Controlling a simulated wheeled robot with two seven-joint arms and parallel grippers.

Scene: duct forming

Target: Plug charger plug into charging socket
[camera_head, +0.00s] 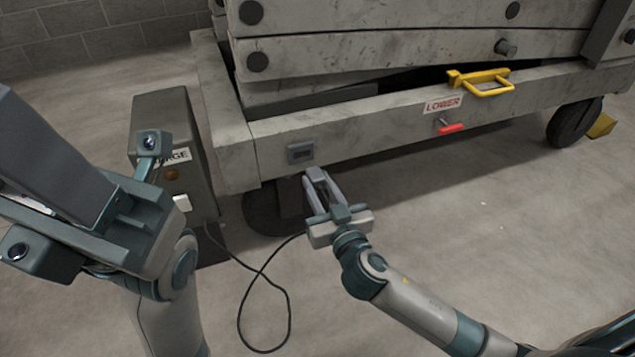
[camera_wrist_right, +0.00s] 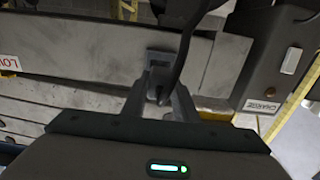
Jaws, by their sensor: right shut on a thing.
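The charging socket (camera_head: 301,151) is a small grey plate with a dark opening on the lift's lower beam. It also shows in the right wrist view (camera_wrist_right: 158,61), just beyond my fingertips. My right gripper (camera_head: 316,184) is shut on the charger plug (camera_wrist_right: 161,92), a dark piece mostly hidden between the fingers. It is below and slightly right of the socket in the head view, apart from it. A black cable (camera_head: 264,270) loops from the gripper to the charger box. My left gripper (camera_head: 55,160) is large and close at the left; its jaw opening is unclear.
The grey charger box (camera_head: 165,110) with a CHARGE label stands left of the lift. The lift's beam (camera_head: 370,130) carries a LOWER label, a red lever (camera_head: 452,128) and a yellow handle (camera_head: 486,82). A dark wheel (camera_head: 264,210) is below.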

